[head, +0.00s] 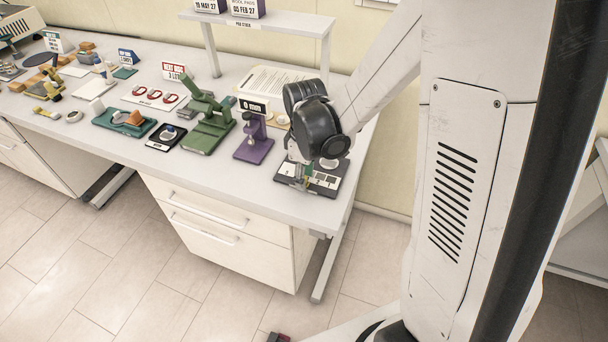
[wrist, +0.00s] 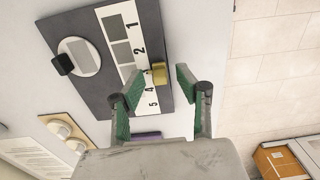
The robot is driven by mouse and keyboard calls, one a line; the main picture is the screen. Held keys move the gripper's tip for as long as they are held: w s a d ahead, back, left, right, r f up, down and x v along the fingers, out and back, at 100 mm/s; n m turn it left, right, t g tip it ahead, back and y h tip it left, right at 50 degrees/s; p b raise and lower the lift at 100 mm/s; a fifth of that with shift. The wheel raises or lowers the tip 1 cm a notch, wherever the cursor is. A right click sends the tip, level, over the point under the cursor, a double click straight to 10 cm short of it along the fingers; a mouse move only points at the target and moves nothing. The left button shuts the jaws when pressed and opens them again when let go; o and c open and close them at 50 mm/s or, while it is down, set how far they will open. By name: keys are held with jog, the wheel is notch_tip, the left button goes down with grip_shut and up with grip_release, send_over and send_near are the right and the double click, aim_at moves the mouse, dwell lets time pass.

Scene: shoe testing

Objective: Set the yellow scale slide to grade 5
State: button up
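The yellow scale slide (wrist: 159,73) is a small block on the edge of a dark grey board (wrist: 88,25), beside the white strip (wrist: 113,45) numbered 1 to 5. It sits about level with grade 3, whose number is partly hidden; 4 and 5 lie nearer my gripper. My gripper (wrist: 155,88) has green-padded fingers spread apart, one on each side of the slide in the picture. I cannot tell whether either finger touches it. In the head view, my gripper (head: 304,178) points down over the board (head: 322,191) at the table's right end, hiding part of it.
The board also carries a white disc with a grey patch (wrist: 79,57) and a black knob (wrist: 62,64). A purple stand (head: 254,148) and a green press (head: 208,130) stand left of the board. The table's front edge is close by.

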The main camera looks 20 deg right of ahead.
jog(key=shift+f, duration=0.2)
grip_shut()
dwell(0.3)
